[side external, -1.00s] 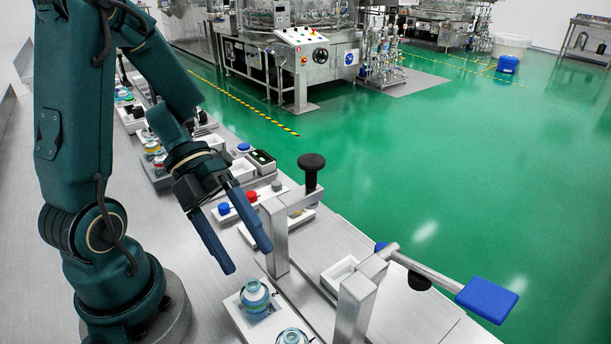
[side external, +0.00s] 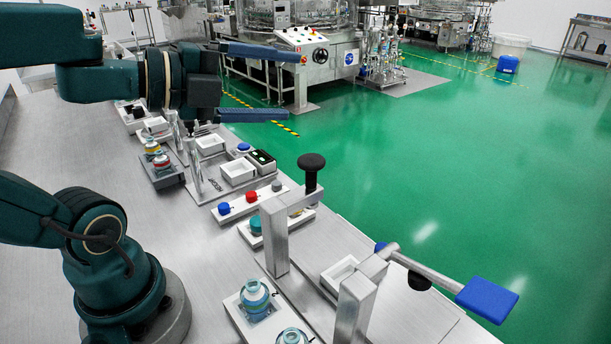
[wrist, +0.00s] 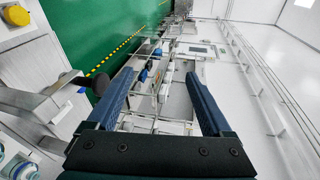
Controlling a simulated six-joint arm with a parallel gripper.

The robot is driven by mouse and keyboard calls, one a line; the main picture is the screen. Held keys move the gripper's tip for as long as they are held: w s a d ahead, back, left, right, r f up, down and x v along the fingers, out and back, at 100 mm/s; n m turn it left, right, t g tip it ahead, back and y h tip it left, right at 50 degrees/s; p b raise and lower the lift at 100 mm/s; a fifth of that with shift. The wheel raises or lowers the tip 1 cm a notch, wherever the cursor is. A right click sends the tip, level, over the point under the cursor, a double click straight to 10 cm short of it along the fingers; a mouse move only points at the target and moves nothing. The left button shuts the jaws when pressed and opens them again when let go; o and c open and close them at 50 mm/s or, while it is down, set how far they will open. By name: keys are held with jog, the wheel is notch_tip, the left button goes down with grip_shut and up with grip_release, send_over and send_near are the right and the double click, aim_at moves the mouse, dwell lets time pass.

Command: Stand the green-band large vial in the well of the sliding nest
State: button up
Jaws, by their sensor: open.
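My gripper (side external: 291,86) is open and empty. It is held high over the far part of the bench, its fingers pointing right in the side view; both fingers also show in the wrist view (wrist: 160,76). A large glass vial with a blue-green band (side external: 255,296) stands upright in a white holder at the front of the bench, well below and apart from my gripper. A second vial (side external: 292,337) beside it is cut by the frame edge. I cannot tell for certain which carries the green band. I cannot clearly identify the sliding nest or its well.
A metal post with a black knob (side external: 311,162) and a lever with a blue pad (side external: 487,299) stand right of the vials. A strip holds blue, red (side external: 251,196) and grey caps. A grey tray (side external: 164,176) holds banded vials. The left bench surface is clear.

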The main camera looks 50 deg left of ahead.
notch_tip(320, 180, up, 2)
jog(key=w+a+n+t+y, duration=0.1)
jog(key=a+n+t+y, duration=0.1)
jog(key=a+n+y, duration=0.3)
jog(key=n+g+h, duration=0.3)
jog(key=n+g, duration=0.1)
jog(key=g, duration=1.2)
send_over(253, 287)
jog(key=f, duration=1.8)
jog(key=shift+w+a+f, duration=0.1)
jog(key=shift+a+f, duration=0.2)
jog(key=shift+d+f+m+g, duration=0.35)
jog(key=shift+f+m+g, duration=0.3)
jog(key=shift+m, duration=0.45)
jog(key=shift+f, duration=2.5)
